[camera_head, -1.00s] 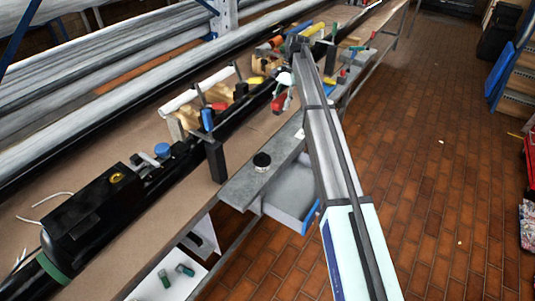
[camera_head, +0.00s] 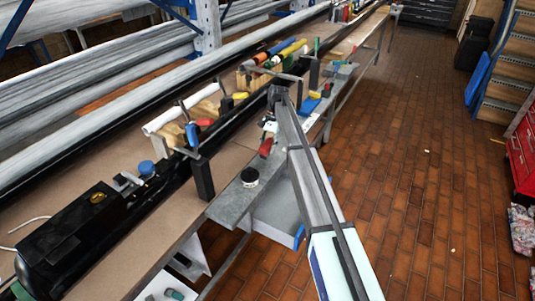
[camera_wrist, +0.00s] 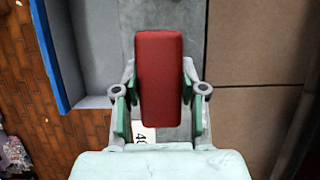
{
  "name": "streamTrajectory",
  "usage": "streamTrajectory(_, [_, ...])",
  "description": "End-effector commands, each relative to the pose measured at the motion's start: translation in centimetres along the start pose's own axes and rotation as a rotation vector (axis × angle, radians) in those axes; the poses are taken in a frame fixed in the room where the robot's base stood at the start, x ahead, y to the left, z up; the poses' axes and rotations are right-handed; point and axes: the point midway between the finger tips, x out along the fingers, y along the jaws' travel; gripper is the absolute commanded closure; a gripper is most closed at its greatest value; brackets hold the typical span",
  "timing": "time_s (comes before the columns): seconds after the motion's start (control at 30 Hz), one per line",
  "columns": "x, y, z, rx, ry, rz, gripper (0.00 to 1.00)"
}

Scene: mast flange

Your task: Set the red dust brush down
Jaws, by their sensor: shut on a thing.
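The red dust brush (camera_wrist: 160,80) fills the middle of the wrist view, its long red body between the two green-padded fingers. My gripper (camera_wrist: 160,106) is shut on it. Whether the brush touches the strip cannot be told. A white label (camera_wrist: 146,135) marked with digits shows under the brush and is partly hidden.
A grey tray with a blue edge (camera_wrist: 50,50) lies left of the brush in the wrist view. Brown board (camera_wrist: 255,45) lies to the right. In the head view, a black upright block (camera_head: 202,178) stands near the jar, with clamps and coloured tools along the black pipe.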

Motion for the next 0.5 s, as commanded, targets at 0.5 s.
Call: streamTrajectory(0.5, [4.3,0.0,-1.8,0.001,0.0,0.0,0.96])
